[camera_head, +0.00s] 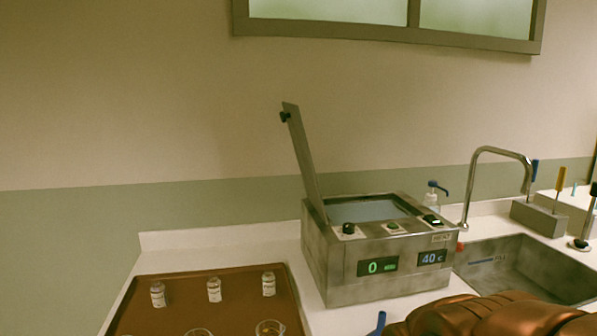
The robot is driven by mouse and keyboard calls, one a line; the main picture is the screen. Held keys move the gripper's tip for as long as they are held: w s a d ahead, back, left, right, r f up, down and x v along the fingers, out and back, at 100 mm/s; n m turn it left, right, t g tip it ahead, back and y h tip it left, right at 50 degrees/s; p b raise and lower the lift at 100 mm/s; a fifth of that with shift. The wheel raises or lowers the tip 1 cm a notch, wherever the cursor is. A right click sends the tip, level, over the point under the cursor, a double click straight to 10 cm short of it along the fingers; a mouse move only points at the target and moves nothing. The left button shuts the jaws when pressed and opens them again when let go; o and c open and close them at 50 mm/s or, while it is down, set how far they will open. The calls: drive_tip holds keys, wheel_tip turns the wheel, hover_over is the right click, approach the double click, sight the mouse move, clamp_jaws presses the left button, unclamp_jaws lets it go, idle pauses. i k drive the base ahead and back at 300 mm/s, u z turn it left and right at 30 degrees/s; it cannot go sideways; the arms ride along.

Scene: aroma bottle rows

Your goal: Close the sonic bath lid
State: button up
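The sonic bath (345,270) is a grey metal box on the white counter, with green "0" and blue "40 C" displays on its front. Its lid (305,160) stands open, tilted up and leaning slightly back to the left, hinged at the left edge of the box. A dark knob (285,117) sits near the lid's top. The open basin (368,210) shows a bluish-grey surface inside. My gripper is not in view. A copper-coloured ribbed shape at the lower right is probably part of my arm.
A brown tray (185,293) with small labelled bottles and glass vessels lies left of the bath. A sink (520,268) with a curved tap (470,185) is at the right. A pump bottle (432,200) stands behind the bath. The space above the basin is clear.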

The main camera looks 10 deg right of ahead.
sight(291, 114)
drive_tip(key=u, duration=0.45)
drive_tip(key=k, duration=0.2)
drive_tip(key=u, duration=0.8)
drive_tip(key=i, duration=0.5)
